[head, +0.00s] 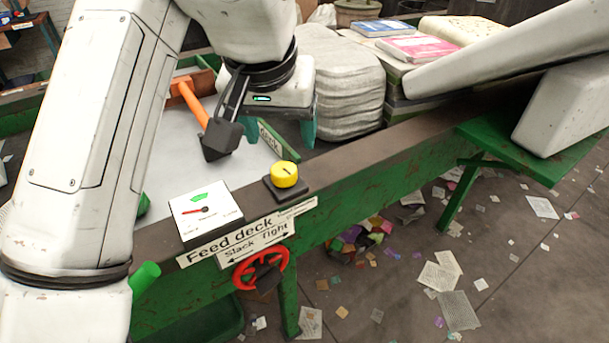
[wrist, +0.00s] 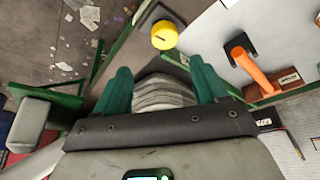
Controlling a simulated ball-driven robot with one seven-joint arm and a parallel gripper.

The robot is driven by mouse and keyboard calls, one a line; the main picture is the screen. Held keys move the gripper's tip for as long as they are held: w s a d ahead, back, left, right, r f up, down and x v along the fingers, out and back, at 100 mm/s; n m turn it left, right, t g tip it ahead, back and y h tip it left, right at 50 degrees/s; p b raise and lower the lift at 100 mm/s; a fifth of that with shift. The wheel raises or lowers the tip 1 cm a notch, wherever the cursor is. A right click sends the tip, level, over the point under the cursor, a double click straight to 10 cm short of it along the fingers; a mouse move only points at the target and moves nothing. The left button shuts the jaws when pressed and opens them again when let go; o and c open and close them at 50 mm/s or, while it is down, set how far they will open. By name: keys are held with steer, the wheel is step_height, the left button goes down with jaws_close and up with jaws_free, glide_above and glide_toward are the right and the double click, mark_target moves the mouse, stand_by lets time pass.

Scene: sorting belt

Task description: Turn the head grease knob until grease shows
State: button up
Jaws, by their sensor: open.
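No grease and no grease label are visible. Beside it is a white gauge plate (head: 205,211) with a red needle and a green sector. My gripper (wrist: 162,86) is open and empty, with teal fingers spread.
A red handwheel (head: 262,268) sits below the sign reading "Feed deck" and "Slack, Tight". A grey layered stack (head: 345,88) stands behind my gripper. Paper scraps litter the floor.

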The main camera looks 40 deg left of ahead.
mark_target(284, 168)
steer(key=x, duration=1)
steer(key=shift+s+a+f, duration=0.1)
steer(key=shift+s+a, duration=0.2)
steer(key=shift+s, duration=0.1)
steer(key=shift+c, duration=0.3)
steer(key=c, duration=1)
